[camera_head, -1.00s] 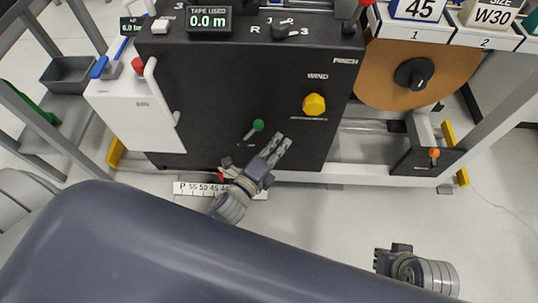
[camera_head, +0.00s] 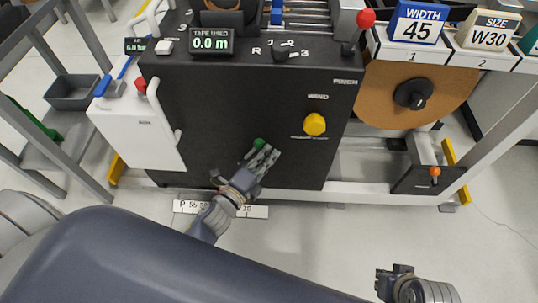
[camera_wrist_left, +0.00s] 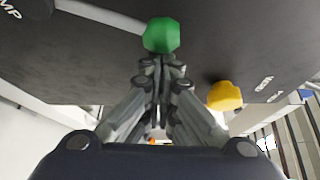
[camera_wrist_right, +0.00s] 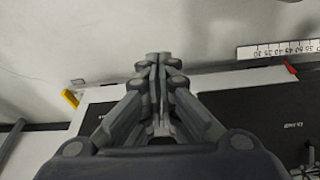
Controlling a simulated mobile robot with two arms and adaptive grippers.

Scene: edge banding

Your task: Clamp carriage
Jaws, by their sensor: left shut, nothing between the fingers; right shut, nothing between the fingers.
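The black machine front (camera_head: 225,110) carries a lever with a green knob (camera_head: 259,144); part of the word "CLAMP" shows beside its lever in the left wrist view. My left gripper (camera_head: 270,157) is shut and empty, its fingertips just below the green knob. In the left wrist view the green knob (camera_wrist_left: 161,35) is just beyond the fingertips; I cannot tell if they touch. My right gripper (camera_wrist_right: 157,60) is shut and empty, low at the right over the floor, away from the machine in the head view.
A yellow knob (camera_head: 314,124) labelled WIND is right of the green one. A red-knobbed lever (camera_head: 365,18) stands at the top right. An orange-knobbed lever (camera_head: 435,171) is on the lower right unit. A scale strip (camera_head: 250,211) lies below the machine. Floor in front is clear.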

